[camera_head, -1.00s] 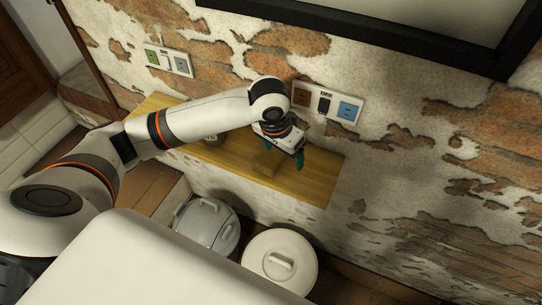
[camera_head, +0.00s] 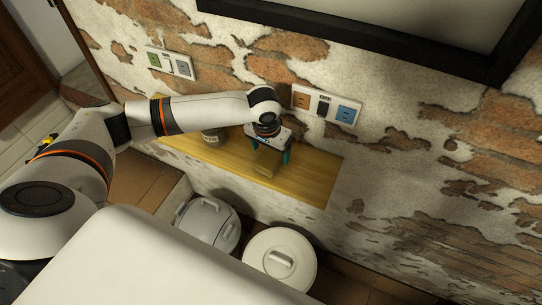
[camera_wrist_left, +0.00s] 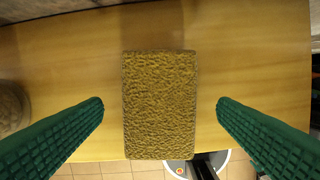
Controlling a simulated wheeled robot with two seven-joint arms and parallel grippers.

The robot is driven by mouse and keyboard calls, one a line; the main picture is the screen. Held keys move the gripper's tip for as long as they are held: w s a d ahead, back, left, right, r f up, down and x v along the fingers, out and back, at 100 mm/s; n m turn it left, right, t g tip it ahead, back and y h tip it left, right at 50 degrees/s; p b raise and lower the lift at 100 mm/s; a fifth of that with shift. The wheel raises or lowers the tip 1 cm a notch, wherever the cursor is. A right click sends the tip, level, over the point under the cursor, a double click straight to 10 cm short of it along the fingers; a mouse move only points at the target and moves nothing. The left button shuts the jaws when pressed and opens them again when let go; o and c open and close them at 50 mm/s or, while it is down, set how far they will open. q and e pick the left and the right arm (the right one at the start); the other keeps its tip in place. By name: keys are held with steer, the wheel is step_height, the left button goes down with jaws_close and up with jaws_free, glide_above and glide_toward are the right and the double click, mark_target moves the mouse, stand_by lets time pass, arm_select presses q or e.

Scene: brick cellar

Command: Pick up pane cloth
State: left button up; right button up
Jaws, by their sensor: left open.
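The pane cloth (camera_wrist_left: 159,105) is a brown-yellow, rough-textured rectangular block on the wooden shelf (camera_wrist_left: 65,60). In the left wrist view it lies between the two green fingers of my left gripper (camera_wrist_left: 160,117), with a gap on each side. In the head view the cloth (camera_head: 266,161) shows partly, below the gripper. My left gripper (camera_head: 269,151) is open over it, pointing down at the shelf (camera_head: 312,182). My right gripper is in neither view.
A round jar (camera_head: 213,137) stands on the shelf left of the cloth; its edge shows in the left wrist view (camera_wrist_left: 10,107). Two lidded bins, a grey one (camera_head: 208,222) and a white one (camera_head: 279,261), stand below. The brick wall rises behind the shelf.

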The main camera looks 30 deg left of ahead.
mark_target(271, 155)
arm_select(q)
step_height(271, 155, down, 3)
steer(key=shift+w+f, duration=0.1)
steer(key=shift+w, duration=0.05)
steer(key=shift+c, duration=0.3)
steer(key=c, duration=0.9)
step_height(271, 155, up, 10)
steer(key=shift+r+b, duration=0.1)
steer(key=shift+b, duration=0.65)
